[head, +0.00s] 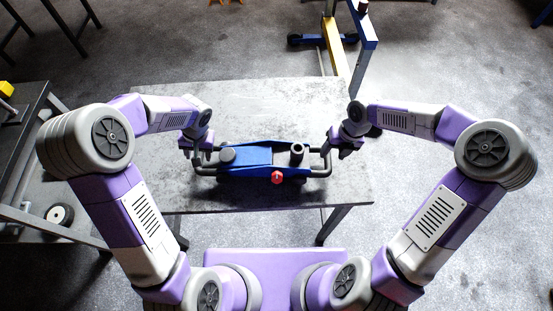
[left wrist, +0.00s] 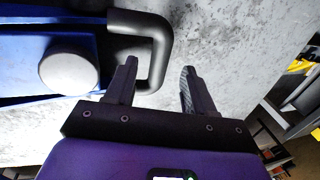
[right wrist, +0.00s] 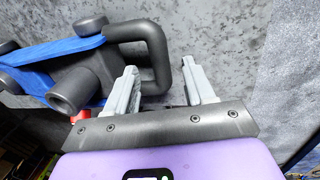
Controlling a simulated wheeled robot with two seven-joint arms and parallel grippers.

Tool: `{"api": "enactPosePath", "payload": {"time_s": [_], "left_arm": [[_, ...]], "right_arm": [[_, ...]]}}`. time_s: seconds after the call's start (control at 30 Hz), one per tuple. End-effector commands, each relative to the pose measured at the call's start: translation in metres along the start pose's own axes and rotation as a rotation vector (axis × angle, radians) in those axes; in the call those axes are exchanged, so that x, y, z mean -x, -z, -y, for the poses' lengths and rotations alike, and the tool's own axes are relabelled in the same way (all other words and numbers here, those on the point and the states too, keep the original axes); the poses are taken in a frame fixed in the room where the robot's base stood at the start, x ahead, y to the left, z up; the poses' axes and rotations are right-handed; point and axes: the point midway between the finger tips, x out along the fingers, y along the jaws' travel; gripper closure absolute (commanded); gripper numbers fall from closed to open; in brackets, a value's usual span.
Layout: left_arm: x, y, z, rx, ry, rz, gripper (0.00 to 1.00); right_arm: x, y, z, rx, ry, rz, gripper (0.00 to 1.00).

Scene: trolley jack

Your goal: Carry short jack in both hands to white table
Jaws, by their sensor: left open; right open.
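The short blue jack (head: 252,157) lies on a grey table (head: 240,100), with a dark bar handle at each end and a red knob on its near side. My left gripper (head: 196,154) is open at the jack's left handle. In the left wrist view the handle (left wrist: 160,50) reaches between the two open fingers (left wrist: 157,85). My right gripper (head: 335,150) is open at the right handle. In the right wrist view the right handle (right wrist: 158,50) passes between the two open fingers (right wrist: 165,88). I cannot tell whether any finger touches a handle. No white table is clearly in view.
A dark metal shelf or bench (head: 30,150) stands at the left, with a wheel on its lower level. A blue and yellow wheeled frame (head: 345,50) stands behind the table. Grey floor is open at the right. The table top behind the jack is bare.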

Motion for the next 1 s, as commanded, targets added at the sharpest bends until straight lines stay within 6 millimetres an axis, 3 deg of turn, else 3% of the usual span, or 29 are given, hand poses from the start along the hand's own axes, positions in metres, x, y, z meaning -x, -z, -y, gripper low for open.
{"api": "enactPosePath", "payload": {"time_s": [0.3, 0.73, 1.0], "left_arm": [[-0.046, -0.001, 0.000, 0.000, 0.000, 0.003, 0.46], [-0.054, 0.000, 0.000, 0.000, 0.000, 0.000, 0.46], [-0.054, 0.000, 0.000, 0.000, 0.000, 0.000, 0.88]], "right_arm": [[-0.045, 0.000, 0.000, -0.001, -0.001, -0.002, 0.46], [-0.054, 0.000, 0.000, -0.001, -0.001, 0.000, 0.46], [-0.054, 0.000, 0.000, -0.001, -0.001, 0.001, 0.88]]}}
